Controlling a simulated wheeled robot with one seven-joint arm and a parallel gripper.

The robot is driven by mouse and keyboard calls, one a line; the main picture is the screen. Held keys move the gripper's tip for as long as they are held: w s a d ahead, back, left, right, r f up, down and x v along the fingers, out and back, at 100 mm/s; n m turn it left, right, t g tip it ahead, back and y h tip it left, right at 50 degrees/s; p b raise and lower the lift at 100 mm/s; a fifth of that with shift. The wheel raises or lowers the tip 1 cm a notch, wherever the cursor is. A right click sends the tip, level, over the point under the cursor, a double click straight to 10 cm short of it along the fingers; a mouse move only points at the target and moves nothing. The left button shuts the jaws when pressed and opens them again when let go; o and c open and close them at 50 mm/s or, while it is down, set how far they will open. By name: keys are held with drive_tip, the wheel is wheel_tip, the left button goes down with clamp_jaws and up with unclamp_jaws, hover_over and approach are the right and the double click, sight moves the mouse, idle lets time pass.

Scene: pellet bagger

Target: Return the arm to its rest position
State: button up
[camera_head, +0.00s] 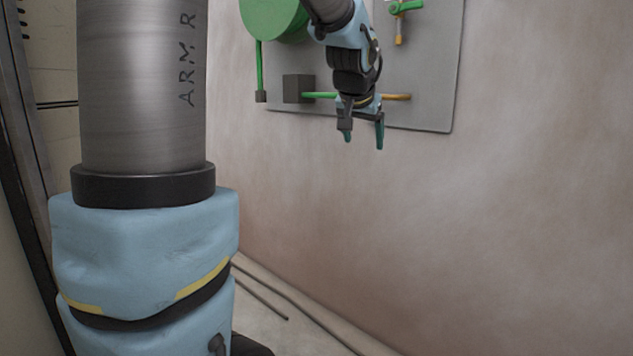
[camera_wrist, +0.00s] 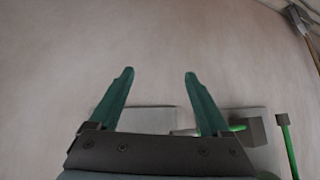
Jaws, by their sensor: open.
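My gripper (camera_head: 362,140) hangs fingers down in the head view, in front of the lower part of a grey panel on the wall. Its two teal fingers are apart with nothing between them. In the wrist view my gripper (camera_wrist: 158,75) also shows open and empty, its fingertips against a background of bare wall. My upper arm and a light-blue joint fill the left of the head view. The links between that joint and my wrist are mostly out of frame.
The grey panel (camera_head: 430,100) carries a green handle (camera_head: 406,7), a dark block (camera_head: 298,89) and a thin green and orange rod (camera_head: 397,97). A green disc (camera_head: 272,14) is at its upper left. The wall (camera_head: 500,220) right and below is bare.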

drive_tip(key=s+a+f+n+g+y, duration=0.1)
drive_tip(key=s+a+f+n+g, duration=0.15)
drive_tip(key=s+a+f, duration=0.75)
drive_tip(key=s+a+f+n+g+y, duration=0.15)
drive_tip(key=s+a+f+g, duration=0.25)
drive_tip(key=s+a+f, duration=0.6)
drive_tip(key=d+r+p, duration=0.3)
drive_tip(key=r+p, duration=2.6)
drive_tip(key=p, duration=0.2)
drive_tip(key=shift+w+n+p, duration=0.3)
drive_tip(key=shift+w, duration=0.05)
